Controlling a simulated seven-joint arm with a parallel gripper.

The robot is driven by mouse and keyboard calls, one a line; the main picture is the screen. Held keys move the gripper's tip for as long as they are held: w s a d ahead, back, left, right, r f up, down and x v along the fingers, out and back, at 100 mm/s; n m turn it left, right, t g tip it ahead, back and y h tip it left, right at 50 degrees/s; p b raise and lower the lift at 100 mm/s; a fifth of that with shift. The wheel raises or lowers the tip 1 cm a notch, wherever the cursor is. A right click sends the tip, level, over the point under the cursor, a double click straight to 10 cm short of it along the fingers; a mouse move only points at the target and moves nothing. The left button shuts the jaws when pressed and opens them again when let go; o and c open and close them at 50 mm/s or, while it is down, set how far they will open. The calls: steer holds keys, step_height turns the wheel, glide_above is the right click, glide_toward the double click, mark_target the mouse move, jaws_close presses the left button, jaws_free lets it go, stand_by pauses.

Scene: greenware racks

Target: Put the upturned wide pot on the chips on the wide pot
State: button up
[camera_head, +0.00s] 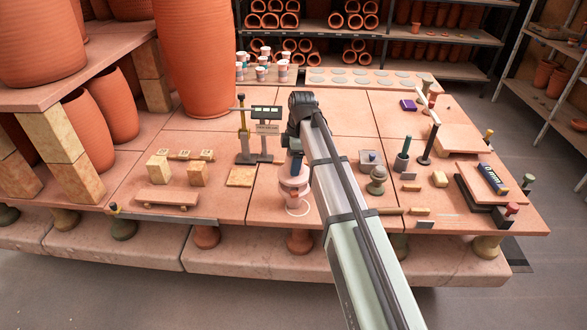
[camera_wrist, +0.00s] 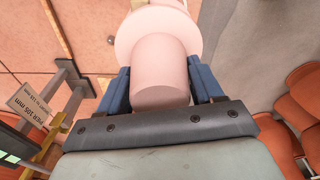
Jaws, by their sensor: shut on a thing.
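My gripper (camera_wrist: 162,90) is shut on a pale pink pot (camera_wrist: 160,70), its blue fingers on either side of the pot's narrow end. The pot is upturned, with its wide rim facing away from my gripper. In the head view this held pot (camera_head: 293,182) is at the front middle of the slab, partly hidden by my arm. A second pink shape (camera_head: 293,200), seemingly the other wide pot, shows narrower just below it. I cannot tell whether the rims touch or are apart. No chips can be made out; the rims hide that spot.
A gauge stand (camera_head: 262,140) with a sign is just behind and left. A grey-green knobbed pot (camera_head: 377,180) stands close to the right of my arm. Tan blocks (camera_head: 197,174) lie left. A pale ring (camera_head: 298,208) is marked on the slab near its front edge.

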steer(key=shift+f, duration=1.4)
steer(key=shift+f, duration=0.2)
steer(key=o, duration=1.4)
steer(key=r, duration=0.4)
steer(key=d+r, duration=0.1)
steer(key=r, duration=0.7)
steer(key=shift+w+d+r, duration=0.15)
steer(key=shift+w+d, duration=0.05)
